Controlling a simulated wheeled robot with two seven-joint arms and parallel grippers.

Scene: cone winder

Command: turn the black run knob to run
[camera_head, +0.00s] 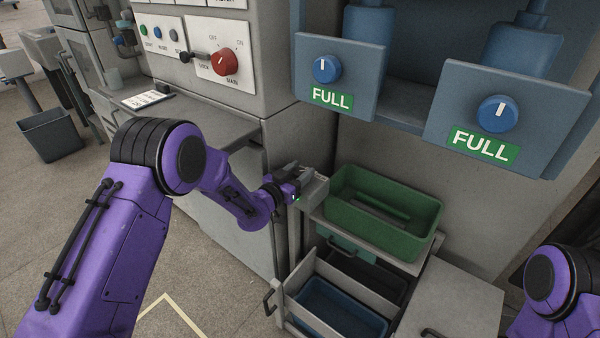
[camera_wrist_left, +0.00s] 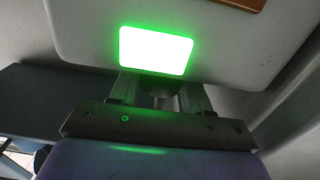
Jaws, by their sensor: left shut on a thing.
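My left gripper (camera_head: 298,177) is up against a small grey control box (camera_head: 315,190) beside the green tray. In the left wrist view the box's pale face fills the top, with a bright green lit rectangle (camera_wrist_left: 156,51) on it. Just below that, the fingers of my left gripper (camera_wrist_left: 160,98) are shut on a small part at the box, which appears to be the run knob. The knob is mostly hidden by the fingers, so its pointer and setting cannot be read. My right gripper is not in view; only part of my right arm shows at the lower right.
A green tray (camera_head: 345,219) stands just right of the gripper, above an open drawer with a blue bin (camera_head: 335,312). A red MAIN knob (camera_head: 225,62) sits on the cabinet panel behind. Blue dials (camera_head: 327,69) marked FULL hang above. Open floor lies at the lower left.

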